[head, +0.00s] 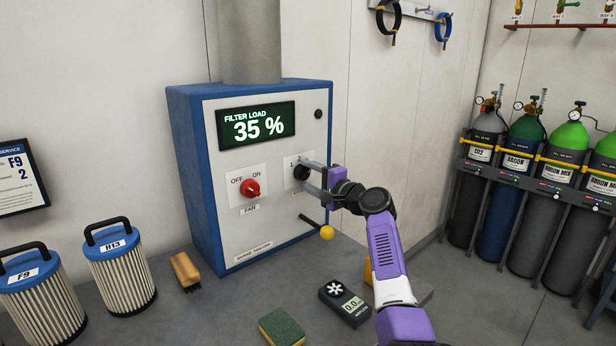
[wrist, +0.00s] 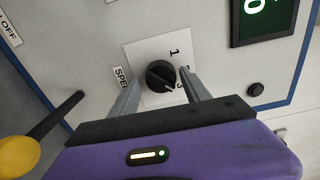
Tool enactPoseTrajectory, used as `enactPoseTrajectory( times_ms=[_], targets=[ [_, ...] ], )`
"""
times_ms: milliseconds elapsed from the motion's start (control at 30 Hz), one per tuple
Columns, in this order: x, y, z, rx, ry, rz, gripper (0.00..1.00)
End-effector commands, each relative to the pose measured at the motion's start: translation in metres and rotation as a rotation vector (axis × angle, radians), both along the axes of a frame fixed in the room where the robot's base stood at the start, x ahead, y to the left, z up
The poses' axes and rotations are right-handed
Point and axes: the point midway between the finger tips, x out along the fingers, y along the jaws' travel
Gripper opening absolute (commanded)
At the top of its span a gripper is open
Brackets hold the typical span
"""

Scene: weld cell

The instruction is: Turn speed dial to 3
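The speed dial is a black round knob (wrist: 160,75) on a white plate (wrist: 140,53) with numbers 1, 2 and 3. In the wrist view a pale mark on the knob points to the lower right, roughly toward the 3; its exact setting is hard to tell. In the head view the knob (head: 301,173) sits on the right part of the blue-and-white cabinet's front. My gripper (wrist: 161,80) is open, with one finger on each side of the knob and a visible gap to it. In the head view my gripper (head: 304,175) partly hides the dial plate.
A red fan switch (head: 250,188) is left of the dial. A lever with a yellow ball (head: 326,233) sticks out below it. A display (head: 256,125) reads filter load 35 %. A brush (head: 185,271), a sponge (head: 282,327) and a meter (head: 345,303) lie on the bench.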

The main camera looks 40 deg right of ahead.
Motion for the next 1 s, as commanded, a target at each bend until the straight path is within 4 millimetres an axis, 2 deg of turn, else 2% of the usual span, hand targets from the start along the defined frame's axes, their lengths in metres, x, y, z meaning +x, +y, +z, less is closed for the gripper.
enactPoseTrajectory(
  times_ms=[333,467,800,1000],
  targets=[
    [0.000,0.001,0.001,-0.003,-0.001,0.002,0.64],
    [-0.006,0.001,0.000,-0.003,-0.002,0.001,0.64],
    [-0.052,-0.001,-0.001,-0.003,-0.001,0.000,0.64],
    [-0.073,-0.002,0.000,-0.002,-0.002,0.001,0.64]
  ],
)
